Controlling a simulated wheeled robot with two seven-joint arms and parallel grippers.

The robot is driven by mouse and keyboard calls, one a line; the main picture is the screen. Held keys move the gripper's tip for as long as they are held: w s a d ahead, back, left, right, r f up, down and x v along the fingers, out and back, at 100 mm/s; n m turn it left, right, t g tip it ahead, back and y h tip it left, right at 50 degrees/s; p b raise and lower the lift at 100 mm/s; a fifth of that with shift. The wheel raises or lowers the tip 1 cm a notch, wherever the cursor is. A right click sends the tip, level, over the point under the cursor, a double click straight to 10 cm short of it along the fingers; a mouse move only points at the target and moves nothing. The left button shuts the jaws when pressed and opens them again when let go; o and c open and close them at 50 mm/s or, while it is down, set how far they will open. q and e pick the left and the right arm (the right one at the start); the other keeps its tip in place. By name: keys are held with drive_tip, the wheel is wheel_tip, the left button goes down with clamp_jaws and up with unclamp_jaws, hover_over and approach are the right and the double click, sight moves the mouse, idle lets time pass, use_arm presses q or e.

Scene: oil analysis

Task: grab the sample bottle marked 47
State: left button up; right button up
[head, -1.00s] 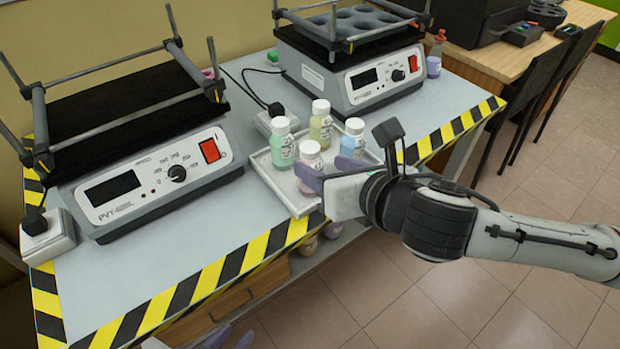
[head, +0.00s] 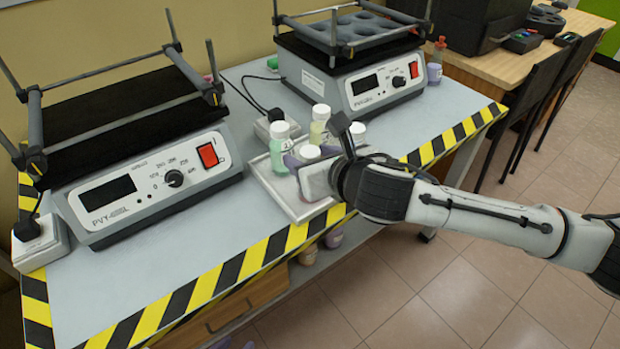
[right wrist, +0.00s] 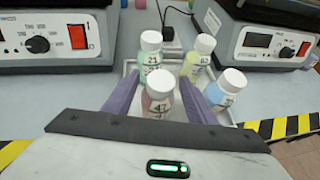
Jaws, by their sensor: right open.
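The sample bottle marked 47 (right wrist: 158,101) has a white cap and a pinkish-brown body. It stands upright in the near part of the tray, and its cap (head: 309,152) shows in the head view while my gripper hides most of its body. My right gripper (right wrist: 160,80) is open, its purple fingers on either side of the bottle; I cannot tell whether they touch it. Only the tips of my left gripper (head: 236,344) show at the bottom edge of the head view, too little to tell its state.
A green bottle marked 21 (right wrist: 150,60), a yellow bottle (right wrist: 198,58) and a blue bottle (right wrist: 225,92) share the metal tray (head: 262,176). Two PVY devices (head: 150,185) (head: 375,85) stand left and behind right. Striped tape marks the table edge.

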drive_tip(key=shift+c, duration=0.4)
clamp_jaws()
